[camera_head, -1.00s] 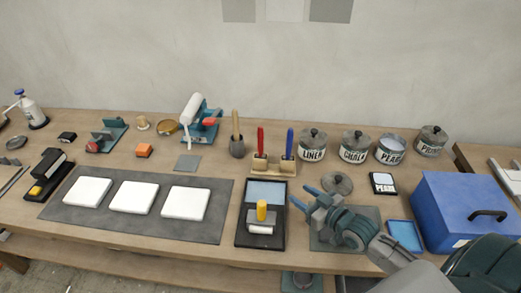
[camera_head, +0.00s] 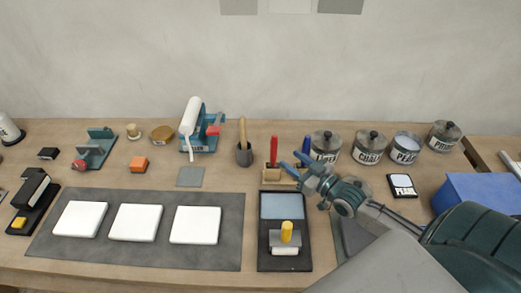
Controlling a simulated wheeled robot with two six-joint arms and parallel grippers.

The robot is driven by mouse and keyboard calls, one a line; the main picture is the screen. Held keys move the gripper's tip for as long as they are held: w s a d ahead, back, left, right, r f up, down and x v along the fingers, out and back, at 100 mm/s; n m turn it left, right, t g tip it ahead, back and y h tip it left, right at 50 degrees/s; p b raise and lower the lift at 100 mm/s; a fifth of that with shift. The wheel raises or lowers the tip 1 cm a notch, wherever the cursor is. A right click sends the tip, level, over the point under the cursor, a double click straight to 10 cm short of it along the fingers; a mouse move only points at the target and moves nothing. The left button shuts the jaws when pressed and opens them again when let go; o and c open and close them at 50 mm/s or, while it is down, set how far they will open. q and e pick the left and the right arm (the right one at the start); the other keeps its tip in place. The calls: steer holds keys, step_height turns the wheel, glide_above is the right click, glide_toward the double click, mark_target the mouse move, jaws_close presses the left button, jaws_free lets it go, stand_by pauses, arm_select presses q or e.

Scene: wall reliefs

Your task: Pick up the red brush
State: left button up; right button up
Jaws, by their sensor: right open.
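The red brush (camera_head: 274,148) stands upright, handle up, in a small wooden stand (camera_head: 267,179) toward the back of the bench. A blue brush (camera_head: 306,144) stands just right of it in the same stand. My right gripper (camera_head: 289,160) is open, its blue-grey fingers pointing left toward the red brush. The fingertips are just right of the red handle and overlap the stand in the picture. I cannot tell whether they touch anything. The gripper hides part of the stand and the lower blue brush. My left gripper is out of view.
White tiles (camera_head: 136,222) lie on a grey mat (camera_head: 190,258).

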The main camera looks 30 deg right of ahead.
mark_target(276, 149)
steer(key=b+x, duration=0.3)
steer(key=shift+w+b, duration=0.2)
steer(key=shift+b, duration=0.1)
steer(key=shift+b+x, duration=0.65)
steer(key=shift+x, duration=0.7)
steer(key=shift+b+x, duration=0.7)
steer(key=shift+x, duration=1.5)
steer(key=shift+a+r, duration=0.1)
steer(key=shift+s, duration=0.1)
steer(key=shift+c, duration=0.3)
jaws_close()
